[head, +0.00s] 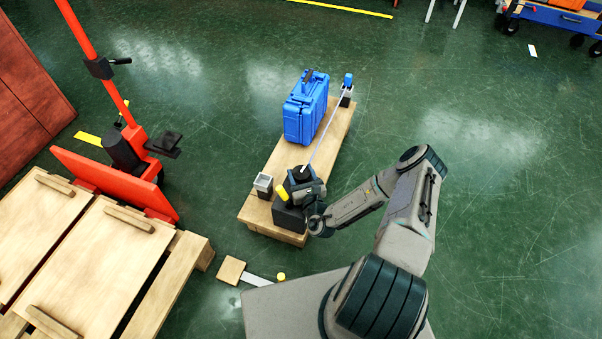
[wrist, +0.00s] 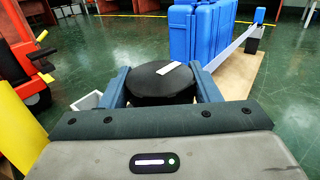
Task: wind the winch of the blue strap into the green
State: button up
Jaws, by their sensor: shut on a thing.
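My gripper (head: 302,174) is at the near end of a wooden platform. In the wrist view its two blue fingers (wrist: 160,84) are shut on the sides of a round black knob (wrist: 150,88) with a white stripe on top. A black block (head: 289,217) sits below my gripper, partly hidden by it. The pale strap (head: 327,130) runs straight from the knob area to a small blue-topped post (head: 348,80) at the far end. It also shows in the wrist view (wrist: 232,46). Its near end is hidden. I cannot make out a green mark or gauge.
A blue case (head: 305,108) stands upright on the wooden platform (head: 262,226), beside the strap. A small open grey box (head: 263,183) and a yellow piece (head: 282,193) are left of my gripper. A red-orange stand (head: 120,130) is farther left.

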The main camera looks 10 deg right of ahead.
jog(key=o, duration=1)
jog(key=s+d+p, duration=0.1)
jog(key=s+p, duration=0.2)
jog(key=s, duration=1)
jog(key=shift+s, duration=0.4)
